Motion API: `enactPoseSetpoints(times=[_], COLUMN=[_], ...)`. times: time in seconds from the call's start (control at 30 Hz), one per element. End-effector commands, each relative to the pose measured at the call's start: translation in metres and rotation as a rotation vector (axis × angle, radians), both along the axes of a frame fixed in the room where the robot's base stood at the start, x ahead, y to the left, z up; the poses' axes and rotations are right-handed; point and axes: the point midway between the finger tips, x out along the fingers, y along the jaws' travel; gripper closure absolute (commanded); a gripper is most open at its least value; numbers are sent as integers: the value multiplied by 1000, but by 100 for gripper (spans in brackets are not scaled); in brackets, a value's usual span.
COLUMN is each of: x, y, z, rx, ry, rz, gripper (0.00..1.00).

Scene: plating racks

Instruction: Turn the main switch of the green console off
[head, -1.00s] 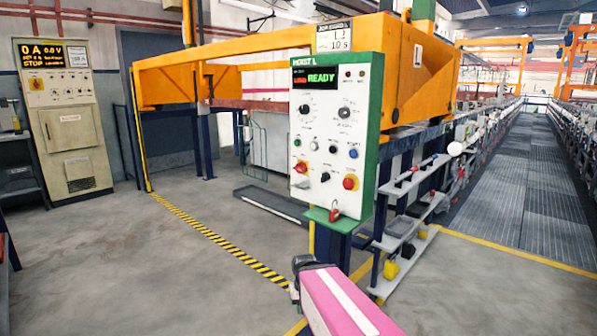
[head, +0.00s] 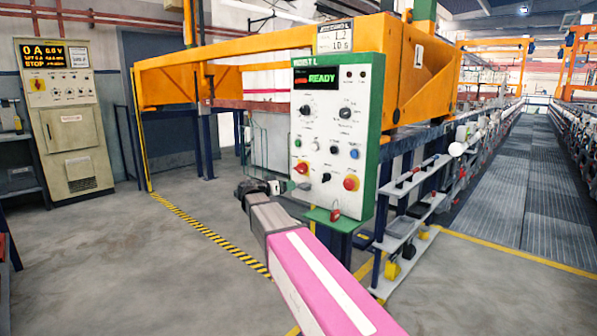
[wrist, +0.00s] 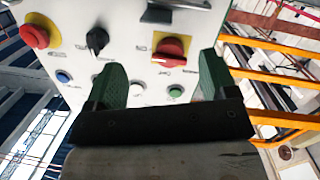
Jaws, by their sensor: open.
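The green console (head: 369,130) has a white face and green edges and stands upright in the head view. A red rotary switch on a yellow plate (head: 301,168) is at its lower left, apparently the main switch. It also shows in the wrist view (wrist: 172,50), upper middle, ahead of the space between my fingers. I cannot read its position. My gripper (head: 293,186) is open, with green fingers, close to the console's lower left. In the wrist view my gripper (wrist: 161,65) has nothing between its fingertips; contact with the console cannot be told.
A red mushroom button (head: 351,183) on yellow sits lower right on the console. A black selector (wrist: 97,40) lies between it and the red switch. A red padlock (head: 335,214) hangs below. Shelves (head: 405,238) stand to the right. Floor on the left is mostly open.

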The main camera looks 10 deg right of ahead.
Motion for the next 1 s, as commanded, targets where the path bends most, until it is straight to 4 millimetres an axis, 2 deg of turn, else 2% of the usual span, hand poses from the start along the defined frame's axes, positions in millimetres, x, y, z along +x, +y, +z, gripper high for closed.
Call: enactPoseSetpoints(times=[0.03,0.1,0.2,0.37,0.8,1.0], x=[10,14,17,25,63,71], y=[8,14,16,4,-58,-72], z=[17,33,43,44,43,43], rx=[-21,-44,-59,-61,-60,-60], ry=[-53,-106,-144,-148,-146,-146], rz=[3,5,7,6,7,7], gripper=[22,22,22,22,22,22])
